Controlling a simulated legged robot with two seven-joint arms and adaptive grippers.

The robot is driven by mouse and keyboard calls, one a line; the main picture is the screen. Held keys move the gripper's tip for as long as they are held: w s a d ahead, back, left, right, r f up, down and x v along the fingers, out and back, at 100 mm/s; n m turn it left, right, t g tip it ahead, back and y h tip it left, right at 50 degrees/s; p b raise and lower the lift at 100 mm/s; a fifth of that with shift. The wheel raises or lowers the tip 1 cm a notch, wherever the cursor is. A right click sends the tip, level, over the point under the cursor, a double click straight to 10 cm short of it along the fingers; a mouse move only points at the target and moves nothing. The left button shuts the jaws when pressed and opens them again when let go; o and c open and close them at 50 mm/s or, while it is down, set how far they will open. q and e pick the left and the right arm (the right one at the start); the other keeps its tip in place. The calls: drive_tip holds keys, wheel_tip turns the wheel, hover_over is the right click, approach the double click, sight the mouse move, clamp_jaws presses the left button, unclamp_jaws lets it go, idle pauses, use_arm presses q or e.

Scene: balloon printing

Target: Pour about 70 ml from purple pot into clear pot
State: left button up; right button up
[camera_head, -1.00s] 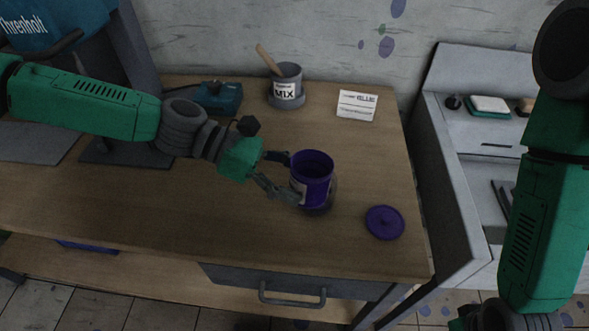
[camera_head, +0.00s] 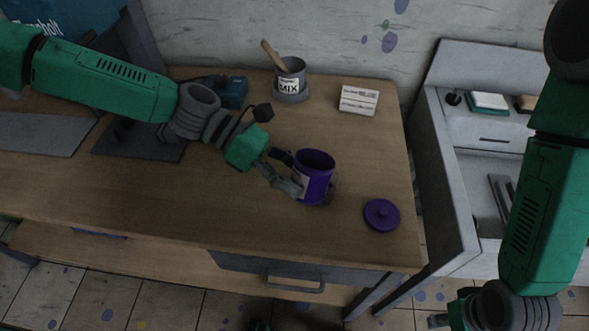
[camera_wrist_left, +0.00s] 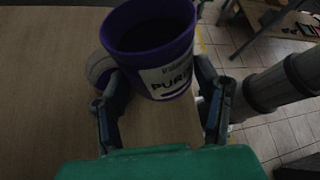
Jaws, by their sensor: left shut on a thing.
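The purple pot (camera_head: 317,184) is open at the top and shows a white label in the left wrist view (camera_wrist_left: 171,75). My left gripper (camera_head: 292,172) is shut on it, one finger on each side. It looks nearly upright with a slight tilt; I cannot tell its height above the table. A faint translucent shape (camera_head: 334,185) shows at the pot's right side, perhaps the clear pot, mostly hidden. In the left wrist view a pale curved rim (camera_wrist_left: 98,66) shows behind the left finger. My right gripper (camera_head: 450,318) is at the bottom edge, partly cut off.
The purple lid (camera_head: 382,215) lies on the wooden table (camera_head: 200,205) near its right end. A grey MIX cup (camera_head: 290,80) with a wooden stick and a white card (camera_head: 358,99) stand at the back. A sink unit (camera_head: 460,200) is at the right.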

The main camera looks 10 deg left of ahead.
use_arm(q)
drive_tip(key=shift+r+p, duration=0.15)
drive_tip(key=shift+p, duration=0.15)
idle(0.4)
drive_tip(key=shift+s+n+g+p, duration=0.1)
drive_tip(key=shift+n+g+p, duration=0.2)
drive_tip(key=shift+p, duration=0.35)
drive_tip(key=shift+r+p, duration=0.15)
drive_tip(key=shift+p, duration=0.45)
drive_tip(key=shift+n+g+y, duration=0.3)
drive_tip(key=shift+p, duration=0.45)
drive_tip(key=shift+s+a+p, duration=0.1)
drive_tip(key=shift+p, duration=0.25)
drive_tip(key=shift+r+n+g+p, duration=0.1)
drive_tip(key=shift+n+g+p, duration=0.2)
drive_tip(key=shift+n+g, duration=0.1)
